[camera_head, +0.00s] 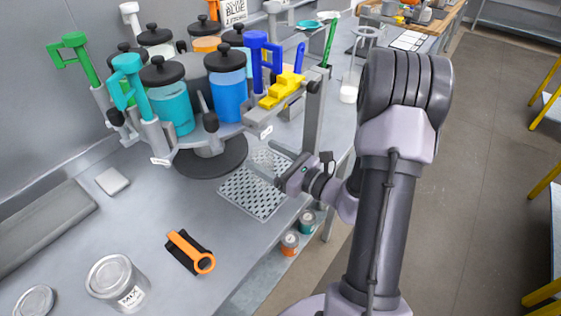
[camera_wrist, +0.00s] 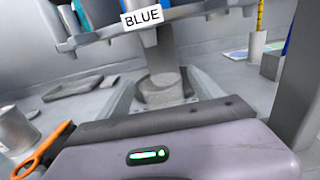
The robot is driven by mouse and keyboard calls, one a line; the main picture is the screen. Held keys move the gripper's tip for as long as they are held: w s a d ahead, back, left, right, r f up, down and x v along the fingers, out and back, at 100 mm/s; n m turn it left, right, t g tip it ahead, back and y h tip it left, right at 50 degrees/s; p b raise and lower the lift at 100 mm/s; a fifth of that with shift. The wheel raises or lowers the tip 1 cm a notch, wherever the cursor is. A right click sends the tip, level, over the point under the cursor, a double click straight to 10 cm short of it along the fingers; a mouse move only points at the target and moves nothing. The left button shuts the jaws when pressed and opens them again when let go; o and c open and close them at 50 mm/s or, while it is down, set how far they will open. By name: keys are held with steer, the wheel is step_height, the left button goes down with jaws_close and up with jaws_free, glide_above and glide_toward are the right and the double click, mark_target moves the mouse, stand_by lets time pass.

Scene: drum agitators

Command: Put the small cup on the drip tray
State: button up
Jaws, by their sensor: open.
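The drip tray (camera_head: 250,195) is a perforated metal plate on the bench, below the dispensing carousel. My gripper (camera_head: 278,172) reaches in low from the right, over the tray's right side. It is open. In the wrist view a small grey, translucent-looking cup (camera_wrist: 162,89) stands upright in front of my gripper, below the BLUE label, at the tray. In the head view only a faint pale shape shows there, near my fingers. I cannot tell whether the cup touches the fingers; its base is partly hidden by my gripper body.
The carousel (camera_head: 205,140) of coloured canisters and pump handles overhangs the tray's back, with a grey post (camera_head: 313,110) beside my gripper. An orange-handled tool (camera_head: 190,250) and a MIX tin (camera_head: 118,283) are at the front left. Small tins (camera_head: 290,242) sit below the bench edge.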

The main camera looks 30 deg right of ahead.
steer(key=p+v, duration=0.1)
steer(key=v, duration=0.9)
steer(key=s+a+r+n+g+y, duration=0.2)
steer(key=s+a+r+n+g, duration=0.1)
steer(key=a+n+g, duration=0.65)
steer(key=s+a+r+n+g+y, duration=0.2)
steer(key=s+a+n+g+y, duration=0.15)
steer(key=a+n, duration=0.6)
steer(key=s+a+r+n+g+h, duration=0.2)
steer(key=s+a+n+h, duration=0.3)
steer(key=s+h, duration=0.2)
steer(key=r+n+t+h, duration=0.1)
steer(key=d+r+n+t, duration=0.1)
steer(key=r, duration=0.1)
steer(key=w+d+r+n+t+h, duration=0.1)
steer(key=r, duration=0.1)
steer(key=shift+d+n+t+h, duration=0.1)
steer(key=shift+n+t+h, duration=0.2)
steer(key=shift+t+h, duration=0.1)
